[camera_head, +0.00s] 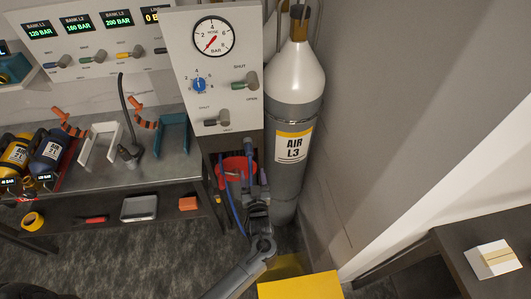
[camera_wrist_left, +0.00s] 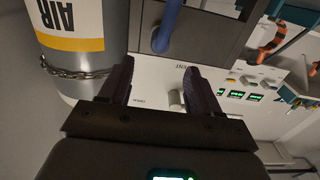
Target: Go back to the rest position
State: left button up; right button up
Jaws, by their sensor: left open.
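My left gripper (camera_head: 256,188) is open and empty, low in front of the bench's right end. It is close to the blue hose (camera_head: 232,205) and left of the lower part of the grey AIR L3 cylinder (camera_head: 300,95). In the left wrist view, its two dark fingers (camera_wrist_left: 156,78) stand apart with nothing between them. The blue hose (camera_wrist_left: 167,25) shows beyond the fingertips, and the chained cylinder (camera_wrist_left: 75,20) is at the left. My right gripper does not show in either view.
The control panel (camera_head: 190,50) with its gauge and knobs hangs above the gripper. A red object (camera_head: 236,168) is just behind it. The bench (camera_head: 185,165) lies left with two AIR bottles. A yellow block (camera_head: 298,288) is at the bottom; a dark table (camera_head: 455,245) is right.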

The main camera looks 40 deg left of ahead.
pick_arm(q)
jog(key=s+a+f+m+h, duration=0.25)
jog(key=s+f, duration=0.35)
jog(key=s, duration=0.5)
jog(key=s+d+r+m+g+h, duration=0.4)
jog(key=s+d+g+h, duration=0.1)
jog(key=s+d, duration=0.25)
jog(key=s+d+r+m+g+h, duration=0.4)
jog(key=s+d+r+g+h, duration=0.15)
jog(key=s, duration=0.35)
notch_tip(320, 180, up, 24)
jog(key=p, duration=2.4)
jog(key=shift+d+f+t+y+p, duration=0.2)
jog(key=shift+d+t+y+p, duration=0.1)
jog(key=shift+t+p, duration=0.15)
